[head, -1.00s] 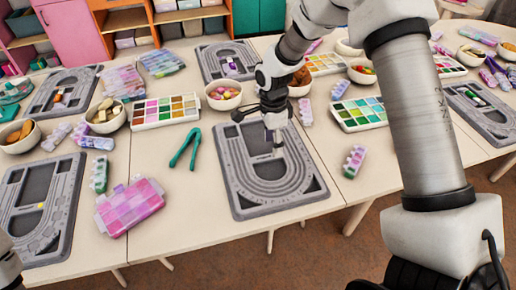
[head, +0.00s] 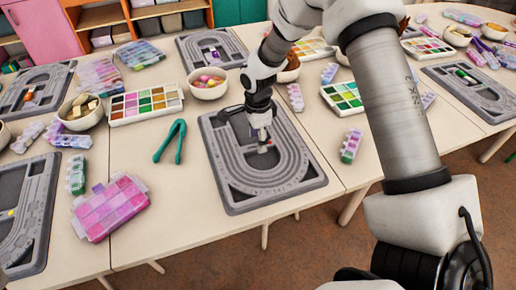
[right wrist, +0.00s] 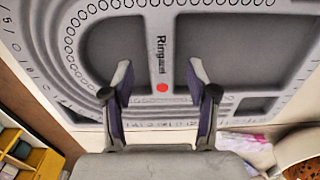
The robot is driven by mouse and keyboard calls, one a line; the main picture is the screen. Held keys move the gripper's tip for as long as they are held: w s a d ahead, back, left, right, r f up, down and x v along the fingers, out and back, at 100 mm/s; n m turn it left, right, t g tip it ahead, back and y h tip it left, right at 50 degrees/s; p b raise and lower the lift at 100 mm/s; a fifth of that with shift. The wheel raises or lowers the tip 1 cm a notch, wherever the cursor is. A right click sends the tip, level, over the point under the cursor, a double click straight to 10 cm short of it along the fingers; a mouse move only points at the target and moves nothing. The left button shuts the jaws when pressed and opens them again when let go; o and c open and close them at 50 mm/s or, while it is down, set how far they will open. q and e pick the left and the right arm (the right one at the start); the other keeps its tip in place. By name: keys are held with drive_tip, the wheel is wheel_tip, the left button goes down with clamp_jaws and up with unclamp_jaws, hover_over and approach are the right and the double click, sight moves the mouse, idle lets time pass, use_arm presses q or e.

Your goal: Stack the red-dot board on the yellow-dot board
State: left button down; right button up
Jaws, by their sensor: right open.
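The red-dot board (head: 247,197) is a grey bead board lying flat on the table at the middle of the head view. It fills much of the right wrist view, where its red dot (right wrist: 162,88) shows on the bar between two recesses. My right gripper (head: 263,148) is over this board; in the right wrist view its two fingers (right wrist: 161,90) are open on either side of the dotted bar, with nothing held. Whether they touch the board is unclear. The yellow-dot board (head: 37,205) lies at the left edge of the head view, partly cut off. My left gripper is out of view.
A pink compartment box (head: 112,207) and teal tweezers (head: 171,141) lie between the two boards. A bead palette (head: 146,103) and bowls (head: 207,84) stand behind. Other grey boards (head: 211,48) lie farther back. Bare table (head: 165,215) shows in front of the tweezers.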

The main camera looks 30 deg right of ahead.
wheel_tip(320, 180, down, 2)
drive_tip(key=shift+w+f, duration=0.15)
clamp_jaws()
drive_tip(key=shift+r, duration=0.2)
